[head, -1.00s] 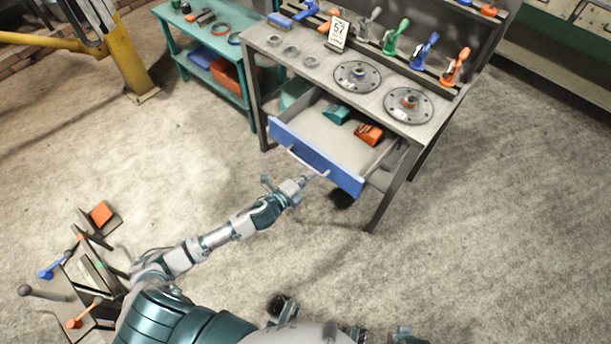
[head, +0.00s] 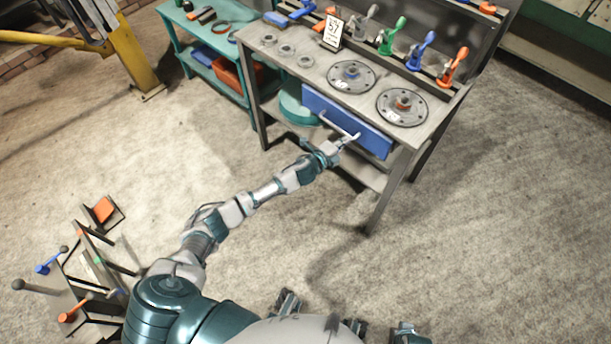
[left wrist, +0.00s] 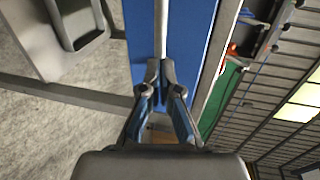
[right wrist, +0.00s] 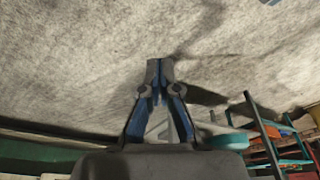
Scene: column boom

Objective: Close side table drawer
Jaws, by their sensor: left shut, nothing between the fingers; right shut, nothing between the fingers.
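The side table's blue drawer front (head: 318,103) sits close under the grey tabletop edge, and no drawer interior shows in the head view. A pale bar handle (head: 338,125) runs along the front. My left gripper (head: 347,141) is shut and empty, right at the drawer front near the handle. In the left wrist view the shut fingertips (left wrist: 160,72) point at the blue front (left wrist: 190,45), by the end of the pale handle (left wrist: 161,25). I cannot tell whether they touch. My right gripper (right wrist: 160,68) is shut and empty, over bare floor.
The grey workbench top (head: 315,85) carries two round flanges (head: 350,76), several rings and coloured clamps. A teal shelf table (head: 215,60) stands beside it at the left. A rack with levers (head: 90,265) stands at lower left. The floor at right is open.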

